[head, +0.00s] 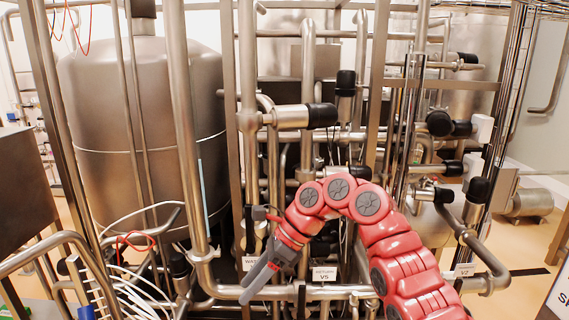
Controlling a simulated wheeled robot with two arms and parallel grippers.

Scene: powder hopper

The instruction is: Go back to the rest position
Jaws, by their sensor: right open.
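My red right arm comes in from the lower right and bends over in the middle of the head view. My right gripper (254,284) has grey fingers that point down and to the left. It is open, and I see nothing between its fingers. It is in front of the steel pipework, close to a horizontal pipe (335,292) in the picture. I cannot tell whether it touches that pipe. My left gripper is not in view.
A large steel tank (140,130) stands at the left. Steel pipes and valves with black caps (322,115) fill the middle and right. A bent pipe (490,262) juts out at the right. White hoses (140,272) hang at the lower left. Some tan floor (530,235) shows at the right.

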